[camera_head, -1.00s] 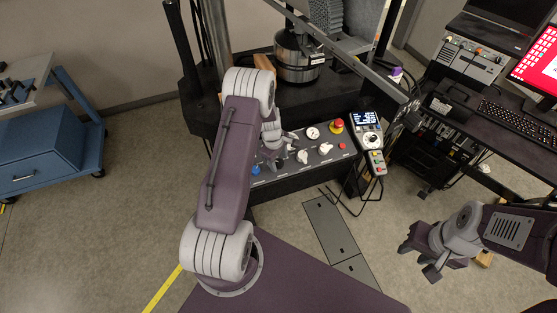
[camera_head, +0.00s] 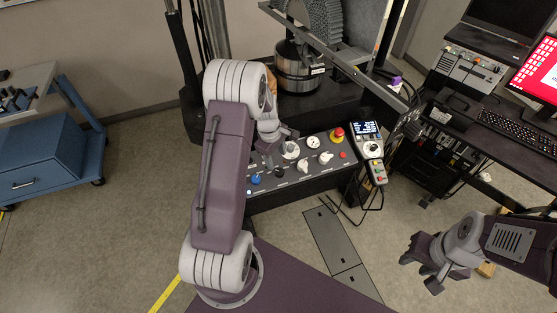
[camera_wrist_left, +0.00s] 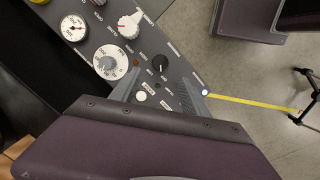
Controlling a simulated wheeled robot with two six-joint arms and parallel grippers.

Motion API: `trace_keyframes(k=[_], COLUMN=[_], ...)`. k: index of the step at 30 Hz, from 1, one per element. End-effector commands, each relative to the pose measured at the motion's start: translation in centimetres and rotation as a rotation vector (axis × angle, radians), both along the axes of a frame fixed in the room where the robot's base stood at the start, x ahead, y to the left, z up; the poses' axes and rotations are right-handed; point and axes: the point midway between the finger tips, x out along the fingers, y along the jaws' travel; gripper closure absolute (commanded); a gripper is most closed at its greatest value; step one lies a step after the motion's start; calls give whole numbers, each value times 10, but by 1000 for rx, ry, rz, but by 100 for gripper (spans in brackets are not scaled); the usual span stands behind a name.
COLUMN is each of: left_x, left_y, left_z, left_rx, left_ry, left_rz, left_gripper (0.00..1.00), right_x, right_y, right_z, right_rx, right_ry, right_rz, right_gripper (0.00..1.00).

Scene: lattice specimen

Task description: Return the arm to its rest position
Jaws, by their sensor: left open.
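My left arm comes up from the lower left in the head view, bent over the floor in front of the control panel (camera_head: 320,170). My left gripper (camera_head: 283,142) is small and partly hidden there by the forearm, over the panel's left part. In the left wrist view its two grey fingers (camera_wrist_left: 160,90) stand apart, with nothing between them but the panel behind. My right gripper (camera_head: 420,271) is at the lower right, its fingers spread and empty above the floor.
The panel carries a red emergency stop (camera_head: 337,133), a gauge (camera_head: 313,142), knobs and a blue button (camera_head: 256,180). A handheld pendant (camera_head: 371,150) sits at its right end. A blue cabinet (camera_head: 45,160) stands left. A desk with a keyboard (camera_head: 515,128) is at right.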

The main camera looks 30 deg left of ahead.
Motion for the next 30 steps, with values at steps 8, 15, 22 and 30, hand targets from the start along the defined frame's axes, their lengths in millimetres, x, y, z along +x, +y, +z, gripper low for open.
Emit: trace_keyframes(k=[8,15,22,30], left_x=[2,-5,-134,-172], left_y=[-4,-83,-129,-123], left_z=[1,86,97,80], left_rx=[0,54,174,204], left_ry=[-2,-126,-77,-14], left_rz=[-11,-259,-991,-1405], left_gripper=[46,46,46,46], right_x=[0,0,0,0], right_y=[0,0,0,0], right_z=[0,0,0,0], right_rx=[0,0,0,0], right_ry=[0,0,0,0], right_rz=[0,0,0,0], right_gripper=[64,64,64,64])
